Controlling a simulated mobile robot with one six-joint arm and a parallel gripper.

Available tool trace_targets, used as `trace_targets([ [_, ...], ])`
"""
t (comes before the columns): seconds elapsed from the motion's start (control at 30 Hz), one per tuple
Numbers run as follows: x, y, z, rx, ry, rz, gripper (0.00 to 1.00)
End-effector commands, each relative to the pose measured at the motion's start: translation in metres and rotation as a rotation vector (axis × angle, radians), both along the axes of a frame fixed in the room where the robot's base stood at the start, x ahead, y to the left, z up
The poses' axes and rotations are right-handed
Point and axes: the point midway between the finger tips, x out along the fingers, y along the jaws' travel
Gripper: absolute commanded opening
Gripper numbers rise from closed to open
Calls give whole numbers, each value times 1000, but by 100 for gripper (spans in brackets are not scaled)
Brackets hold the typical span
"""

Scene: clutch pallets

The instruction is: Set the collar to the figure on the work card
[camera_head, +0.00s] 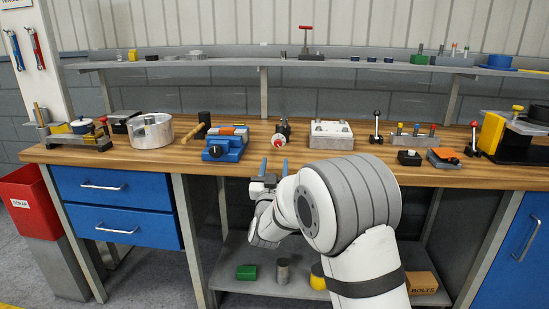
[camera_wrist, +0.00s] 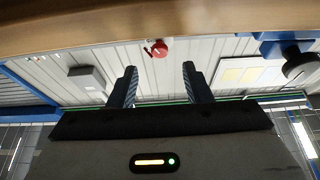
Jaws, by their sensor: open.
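My gripper (camera_head: 274,167) is at the front edge of the bench, below the middle of the worktop. Its two blue fingers are apart with nothing between them; they also show in the wrist view (camera_wrist: 160,84). I cannot tell for sure which thing is the collar. A small upright metal piece with a red part (camera_head: 282,132) stands on the bench just beyond the fingertips. No readable work card or figure shows; a pale panel with yellowish patches (camera_wrist: 245,71) is in the wrist view.
The wooden bench (camera_head: 235,173) holds a round metal pot (camera_head: 151,131), a mallet (camera_head: 199,128), a pale block with studs (camera_head: 331,135) and a rack of coloured pegs (camera_head: 413,135). A shelf (camera_head: 225,63) runs behind. A red bin (camera_head: 33,201) stands at left.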

Motion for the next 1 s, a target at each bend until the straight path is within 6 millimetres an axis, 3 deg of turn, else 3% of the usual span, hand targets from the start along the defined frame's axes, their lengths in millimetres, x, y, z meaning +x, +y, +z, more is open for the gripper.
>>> trace_targets([
  [0.5, 64, -3, 27, 1, -9, -4, 45],
  [0.87, 71, -3, 30, 1, -7, -3, 45],
  [1.0, 71, -4, 30, 1, -8, -3, 36],
])
